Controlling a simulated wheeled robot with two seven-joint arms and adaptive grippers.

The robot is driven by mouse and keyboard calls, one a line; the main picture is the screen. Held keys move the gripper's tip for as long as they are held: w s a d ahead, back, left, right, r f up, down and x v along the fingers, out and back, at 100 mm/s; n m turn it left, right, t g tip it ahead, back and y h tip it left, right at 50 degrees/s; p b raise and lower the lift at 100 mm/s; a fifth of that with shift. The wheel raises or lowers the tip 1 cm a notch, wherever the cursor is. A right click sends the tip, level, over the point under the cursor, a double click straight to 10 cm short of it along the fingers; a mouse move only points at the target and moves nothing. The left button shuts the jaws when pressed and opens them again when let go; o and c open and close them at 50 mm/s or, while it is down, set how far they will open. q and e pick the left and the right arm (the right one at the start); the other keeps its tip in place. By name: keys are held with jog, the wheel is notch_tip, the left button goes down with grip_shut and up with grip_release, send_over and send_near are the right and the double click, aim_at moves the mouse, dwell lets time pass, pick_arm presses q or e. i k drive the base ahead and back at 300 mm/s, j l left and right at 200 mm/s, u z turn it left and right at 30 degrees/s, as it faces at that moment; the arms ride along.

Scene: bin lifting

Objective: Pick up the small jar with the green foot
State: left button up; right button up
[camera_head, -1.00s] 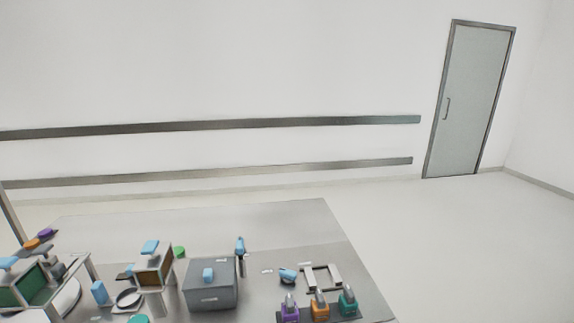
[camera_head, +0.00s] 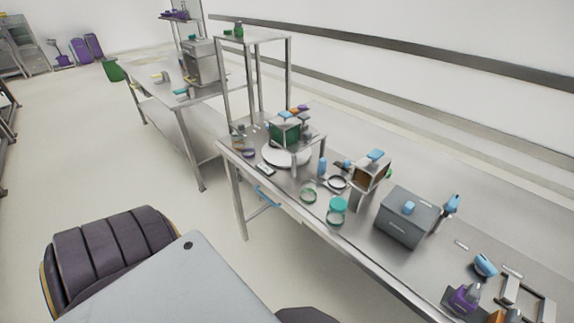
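Small jars with coloured feet stand at the near right end of the long metal table (camera_head: 250,165), in the lower right of the head view. The purple-footed jar (camera_head: 465,298) shows whole. An orange-footed jar (camera_head: 497,316) is partly cut off by the bottom edge. I cannot clearly make out a green-footed jar beside them now. A clear jar with a teal top (camera_head: 337,205) stands further left near the table's front edge. Neither of my grippers is in view.
A grey box (camera_head: 405,217) with a blue piece on top and an orange-brown windowed device (camera_head: 370,172) stand on the table. A metal frame (camera_head: 525,298) lies at right. A dark padded shape (camera_head: 115,250) fills the lower left. Open floor (camera_head: 100,160) lies left of the table.

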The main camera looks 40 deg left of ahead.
aim_at(310, 188)
jog(key=u, duration=1.2)
